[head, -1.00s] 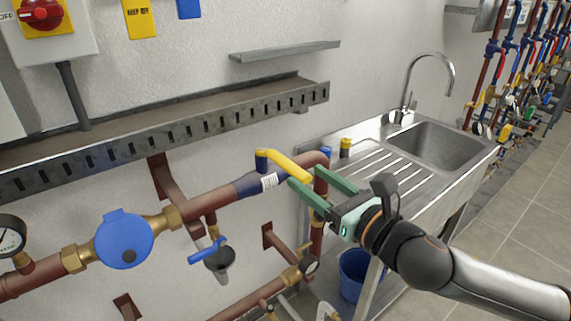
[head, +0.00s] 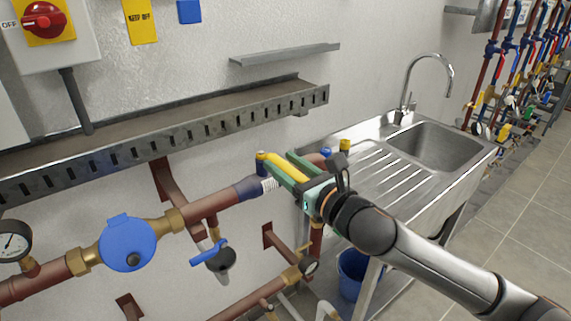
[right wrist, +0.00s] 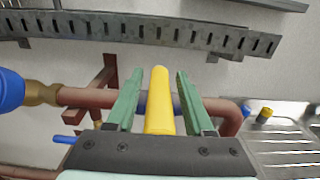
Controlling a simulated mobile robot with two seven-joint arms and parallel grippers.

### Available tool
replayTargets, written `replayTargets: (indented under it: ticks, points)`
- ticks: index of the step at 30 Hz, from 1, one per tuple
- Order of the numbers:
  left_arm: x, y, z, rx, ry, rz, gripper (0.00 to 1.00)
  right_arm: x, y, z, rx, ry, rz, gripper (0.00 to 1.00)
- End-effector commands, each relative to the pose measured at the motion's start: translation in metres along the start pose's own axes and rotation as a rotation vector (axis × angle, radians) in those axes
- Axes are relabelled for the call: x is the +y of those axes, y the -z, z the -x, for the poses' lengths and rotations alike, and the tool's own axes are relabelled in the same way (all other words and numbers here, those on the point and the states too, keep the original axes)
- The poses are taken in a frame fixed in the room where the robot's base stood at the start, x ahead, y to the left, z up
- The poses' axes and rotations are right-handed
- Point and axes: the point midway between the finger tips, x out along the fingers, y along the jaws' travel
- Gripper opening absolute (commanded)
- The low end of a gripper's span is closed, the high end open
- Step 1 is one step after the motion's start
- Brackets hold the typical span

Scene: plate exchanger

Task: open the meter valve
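The meter valve's yellow lever (head: 278,164) sits on the copper pipe (head: 212,206), to the right of the blue round meter (head: 127,243). The lever points right and toward me, roughly along the pipe's direction in the head view. My right gripper (head: 281,159) is at the lever with its green fingers apart. In the right wrist view the yellow lever (right wrist: 159,100) lies between the two fingers of the right gripper (right wrist: 158,80), with a visible gap on each side. The valve body is partly hidden by the fingers. My left gripper is not in view.
A slotted metal tray (head: 160,140) runs along the wall above the pipe. A steel sink (head: 435,147) with a drainboard stands to the right. A blue-handled valve (head: 208,252) sits below the pipe. A blue bucket (head: 352,272) is under the sink.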

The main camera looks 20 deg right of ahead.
Motion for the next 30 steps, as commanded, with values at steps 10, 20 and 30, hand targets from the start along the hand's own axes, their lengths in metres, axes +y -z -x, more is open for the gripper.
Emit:
replayTargets:
  ticks: [10,20,30]
  points:
    - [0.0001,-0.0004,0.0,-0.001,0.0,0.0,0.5,-0.0002,0.0,0.0003,0.0,0.001,0.0,0.12]
    - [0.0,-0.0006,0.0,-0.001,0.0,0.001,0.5,-0.0002,0.0001,0.0003,0.0,0.001,0.0,0.0]
    - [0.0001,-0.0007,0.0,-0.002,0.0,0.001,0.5,-0.0002,0.0002,0.0003,0.001,0.0,0.0,0.0]
